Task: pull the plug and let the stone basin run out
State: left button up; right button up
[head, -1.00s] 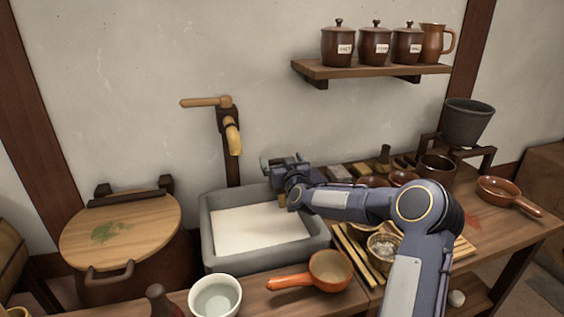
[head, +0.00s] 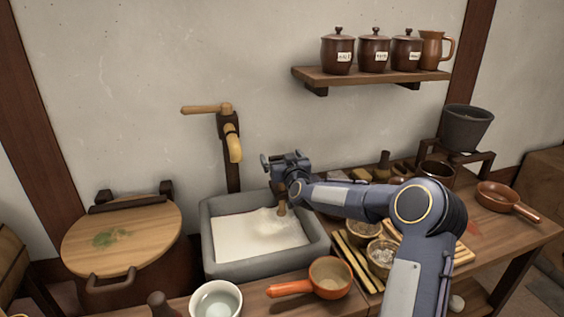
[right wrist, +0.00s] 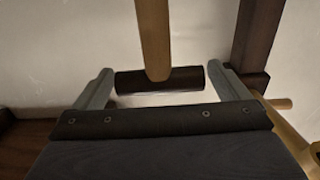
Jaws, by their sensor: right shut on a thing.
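The grey stone basin (head: 212,262) stands at the middle of the bench with pale whitish liquid (head: 245,240) in it. The liquid's surface looks stirred and uneven at its right side. My right gripper (head: 284,164) is over the basin's back right corner, shut on the plug (head: 282,207). In the right wrist view its fingers hold the two ends of the plug's dark crossbar (right wrist: 185,79), and a pale wooden stem (right wrist: 153,35) runs from it. In the head view the plug's lower end shows at or just above the liquid; I cannot tell whether it touches. My left gripper is not in view.
A wooden tap (head: 233,146) stands behind the basin. A lidded tub (head: 122,240) is at the left. A pale bowl (head: 216,300) and an orange-handled pan (head: 330,278) sit in front. Small bowls and slats crowd the bench under my right arm. A shelf (head: 370,75) holds jars above.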

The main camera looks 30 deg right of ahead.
jog(key=shift+r, duration=0.4)
jog(key=o, duration=1)
jog(key=shift+s+f, duration=0.15)
jog(key=shift+s, duration=0.05)
jog(key=b+v, duration=0.1)
jog(key=v, duration=0.6)
jog(key=shift+s+a, duration=0.1)
jog(key=shift+s, duration=0.15)
